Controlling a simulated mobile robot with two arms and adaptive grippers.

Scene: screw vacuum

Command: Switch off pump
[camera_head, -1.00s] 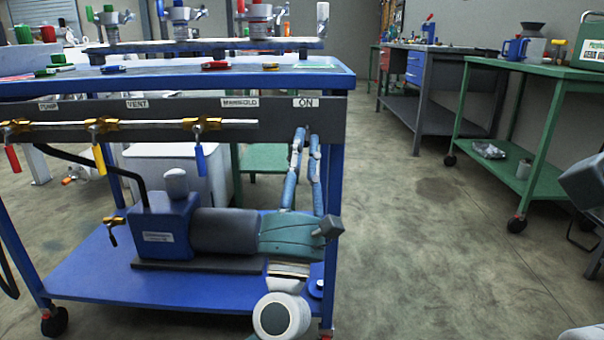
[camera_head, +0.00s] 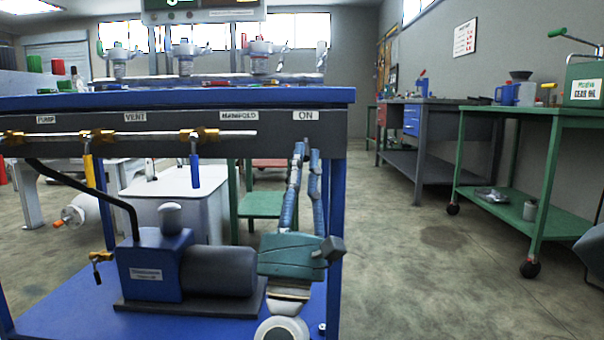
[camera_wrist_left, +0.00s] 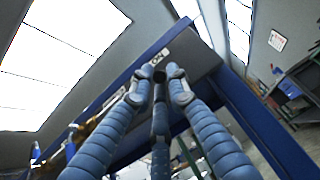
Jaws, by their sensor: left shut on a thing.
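The blue and black pump (camera_head: 175,262) sits on the blue cart's lower shelf, its hose rising to the left. The "ON" label (camera_head: 306,115) is on the dark panel under the cart top. My left gripper (camera_head: 305,155) points up with its blue fingers just below that label. In the left wrist view its fingers close together around a small dark knob (camera_wrist_left: 160,75), seemingly the pump switch, which the fingers hide in the head view. My right gripper is not in view.
A pipe with yellow and blue valve handles (camera_head: 195,170) runs along the panel under "PUMP", "VENT" and "MANIFOLD" labels. A green bench (camera_head: 540,150) stands at the right. The floor (camera_head: 420,270) between cart and bench is mostly clear.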

